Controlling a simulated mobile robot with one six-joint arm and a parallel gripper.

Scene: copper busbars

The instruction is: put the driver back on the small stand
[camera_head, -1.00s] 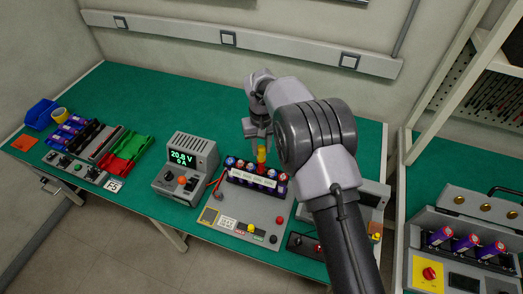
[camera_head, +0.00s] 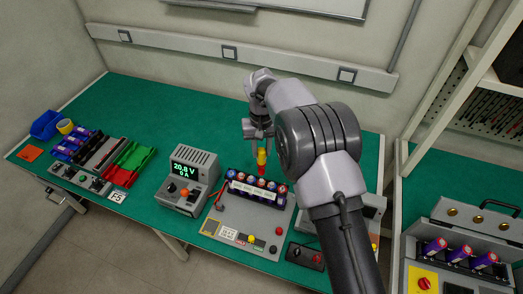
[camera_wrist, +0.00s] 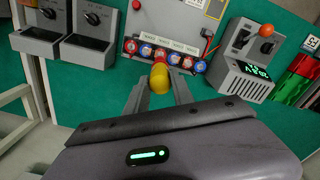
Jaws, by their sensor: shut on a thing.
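The driver (camera_head: 261,161), with a yellow and red handle, hangs in my gripper (camera_head: 260,141). The gripper is shut on it, above the back edge of the row of cells. In the wrist view the driver's yellow end (camera_wrist: 160,84) sits between the two fingers (camera_wrist: 160,92), and its lower part is hidden by the handle. I cannot pick out the small stand in either view; my arm hides part of the bench at the right.
A pack of purple cells (camera_head: 257,187) with white labels stands on a grey panel (camera_head: 240,222). A meter box (camera_head: 188,178) is left of it. Red and green bins (camera_head: 130,157) lie farther left. The green bench (camera_head: 215,120) behind the pack is clear.

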